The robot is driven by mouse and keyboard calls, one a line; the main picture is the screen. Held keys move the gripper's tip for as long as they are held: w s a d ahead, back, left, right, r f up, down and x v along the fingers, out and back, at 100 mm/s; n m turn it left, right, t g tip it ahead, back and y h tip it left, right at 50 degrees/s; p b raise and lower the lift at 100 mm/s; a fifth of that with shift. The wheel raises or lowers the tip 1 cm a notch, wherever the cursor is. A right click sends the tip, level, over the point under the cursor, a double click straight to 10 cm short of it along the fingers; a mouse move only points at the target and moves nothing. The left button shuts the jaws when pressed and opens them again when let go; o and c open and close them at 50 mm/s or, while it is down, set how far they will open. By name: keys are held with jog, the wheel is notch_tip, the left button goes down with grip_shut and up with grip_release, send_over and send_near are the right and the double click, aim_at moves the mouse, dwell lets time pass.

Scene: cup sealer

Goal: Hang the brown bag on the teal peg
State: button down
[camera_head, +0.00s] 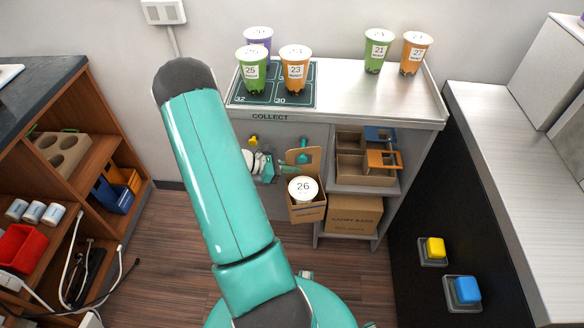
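The brown bag (306,212) is an open carton-like carrier with a raised handle panel. A white-lidded cup marked 26 (303,187) sits in it. The bag is in front of the grey cabinet, clear of the floor. The teal peg (303,146) shows at the top of the handle panel; I cannot tell whether it passes through the handle. My teal arm rises at centre left and hides its own forearm. Small white and teal parts, seemingly my wrist and gripper (285,168), reach the bag's handle from the left. The fingers are too small to read.
A yellow peg-like piece (253,142) is left of the bag. Cabinet shelves (365,189) at right hold a cardboard tray and a bag box (353,215). Several cups stand on the countertop (345,95). Yellow (435,248) and blue (467,290) buttons are at right.

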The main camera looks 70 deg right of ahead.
dwell(0.4)
jog(key=c, duration=1.6)
grip_release()
jog(key=v, duration=1.3)
jog(key=shift+w+a+r, duration=0.1)
jog(key=shift+w+r, duration=0.05)
jog(key=shift+w, duration=0.15)
